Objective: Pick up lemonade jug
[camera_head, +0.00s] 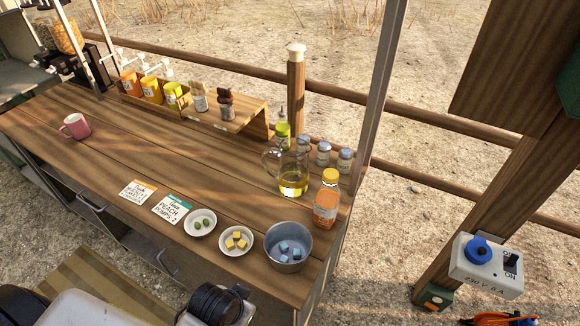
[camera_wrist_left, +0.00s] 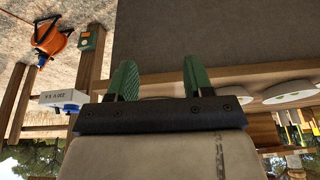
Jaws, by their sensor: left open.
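The lemonade jug (camera_head: 293,184) is a clear glass jug with yellow liquid in its lower part. It stands upright on the right part of the wooden counter (camera_head: 150,140), with its handle on the left. In the left wrist view my left gripper (camera_wrist_left: 160,80) has its two green fingers apart, with nothing held between them. The jug is not recognisable in that view. Pale parts of my own body show at the bottom left of the head view. My right gripper is not in view.
An orange bottle (camera_head: 326,204), small shakers (camera_head: 323,153) and a green bottle (camera_head: 283,136) crowd the jug. A metal bowl (camera_head: 288,247) and small plates (camera_head: 236,240) lie in front. A pink mug (camera_head: 75,126) stands left. The counter's middle is fairly clear.

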